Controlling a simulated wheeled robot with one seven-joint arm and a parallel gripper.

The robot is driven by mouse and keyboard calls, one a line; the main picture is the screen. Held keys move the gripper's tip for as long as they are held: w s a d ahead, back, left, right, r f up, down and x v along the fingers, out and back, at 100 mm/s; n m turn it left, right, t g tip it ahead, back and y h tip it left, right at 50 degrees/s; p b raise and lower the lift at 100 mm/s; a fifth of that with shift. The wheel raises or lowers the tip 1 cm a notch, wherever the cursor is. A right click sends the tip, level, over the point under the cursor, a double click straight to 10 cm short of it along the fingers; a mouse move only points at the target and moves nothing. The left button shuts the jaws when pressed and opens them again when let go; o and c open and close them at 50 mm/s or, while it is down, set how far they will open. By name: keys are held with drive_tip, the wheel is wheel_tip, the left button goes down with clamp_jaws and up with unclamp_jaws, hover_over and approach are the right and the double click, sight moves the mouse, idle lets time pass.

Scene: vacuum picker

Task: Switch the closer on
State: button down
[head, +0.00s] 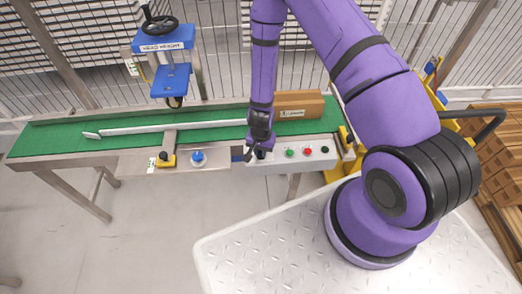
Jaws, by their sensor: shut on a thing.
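The closer's grey control panel (285,160) runs along the front edge of the green conveyor. A green button (290,153), a red button (308,152) and a black knob (325,150) sit on it in a row. My gripper (259,155) points down at the panel's left end, left of the green button. It is shut on a small dark switch there, mostly hidden by the fingers. The switch's position cannot be told.
The green conveyor (60,140) carries a white guide rail (175,127) and a cardboard box (300,105) right of my arm. A blue head with a handwheel (160,25) stands behind. A blue knob (198,157) and a yellow-black part (166,160) are left. Stacked boxes (495,150) stand right.

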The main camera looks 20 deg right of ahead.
drive_tip(key=shift+m, duration=0.3)
drive_tip(key=c, duration=1.1)
unclamp_jaws()
wheel_tip(320, 180, up, 11)
drive_tip(key=shift+f, duration=0.1)
